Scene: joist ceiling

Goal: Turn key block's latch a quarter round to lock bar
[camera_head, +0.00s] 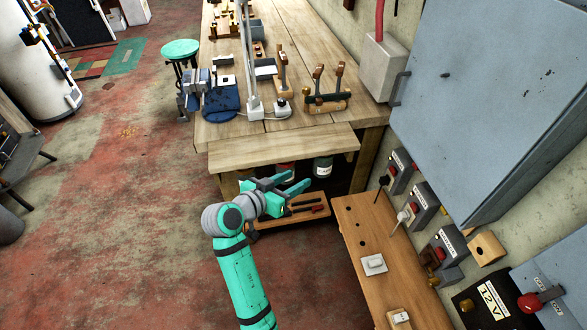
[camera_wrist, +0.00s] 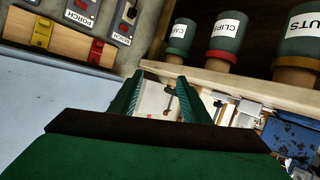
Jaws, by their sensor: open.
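I cannot pick out for certain which piece is the key block, its latch or the lock bar. On the bench in the head view, a wooden block with one upright handle (camera_head: 283,72) stands beside a wooden block with two levers (camera_head: 325,92). A small wooden block (camera_head: 487,248) is on the right wall. My gripper (camera_head: 292,182) is open, in the air in front of the bench and apart from these blocks. In the wrist view its two teal fingers (camera_wrist: 157,100) are spread with nothing held; a pale panel shows beyond them.
The wooden bench (camera_head: 285,152) is ahead, with a lower wooden board (camera_head: 345,235) to the right. A grey-blue cabinet (camera_head: 490,90) juts from the right wall. Labelled jars (camera_wrist: 228,40) show in the wrist view. The floor (camera_head: 110,220) at left is open.

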